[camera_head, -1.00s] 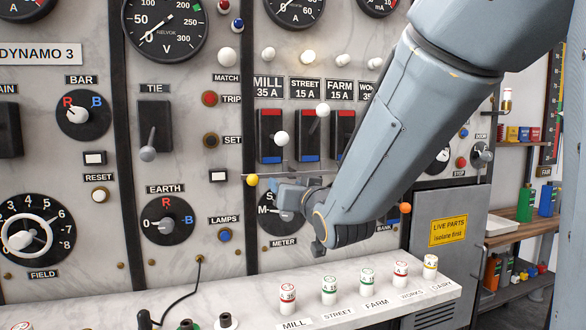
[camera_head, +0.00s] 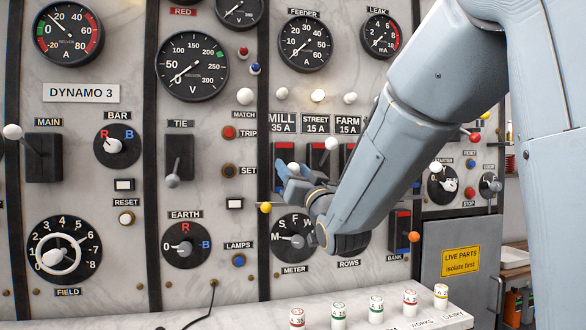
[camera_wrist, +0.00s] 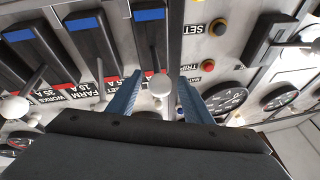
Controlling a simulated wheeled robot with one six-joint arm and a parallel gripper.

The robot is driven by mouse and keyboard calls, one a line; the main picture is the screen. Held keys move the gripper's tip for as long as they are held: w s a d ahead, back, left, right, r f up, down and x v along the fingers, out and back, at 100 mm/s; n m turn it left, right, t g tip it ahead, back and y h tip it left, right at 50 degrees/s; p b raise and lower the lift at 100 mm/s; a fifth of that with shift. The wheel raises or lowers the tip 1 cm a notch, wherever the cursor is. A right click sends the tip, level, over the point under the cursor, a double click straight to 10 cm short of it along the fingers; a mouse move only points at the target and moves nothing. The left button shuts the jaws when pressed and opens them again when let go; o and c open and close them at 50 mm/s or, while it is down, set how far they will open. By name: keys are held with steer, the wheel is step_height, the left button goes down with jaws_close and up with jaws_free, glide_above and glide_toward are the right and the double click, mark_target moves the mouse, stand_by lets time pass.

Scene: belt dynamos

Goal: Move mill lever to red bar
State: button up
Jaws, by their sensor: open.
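The mill switch (camera_head: 283,147), a black block under the MILL 35 A label, has a red bar on top and a blue bar below. The blue bar (camera_wrist: 149,14) shows in the wrist view. Its lever's white knob (camera_head: 293,167) stands out at about mid-height, partly behind my fingers. In the wrist view the knob (camera_wrist: 160,84) sits between my blue fingertips, with a gap on each side. My gripper (camera_head: 290,179) is open, in front of the mill switch.
The street switch (camera_head: 318,149) is close on the right, its white knob (camera_head: 331,143) near its red end. A yellow knob (camera_head: 265,208) is just below left of my gripper, above the meter dial (camera_head: 281,240). A marble shelf (camera_head: 260,314) lies below.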

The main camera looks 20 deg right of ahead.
steer(key=shift+w+r, duration=0.1)
steer(key=shift+w, duration=0.05)
jaws_close()
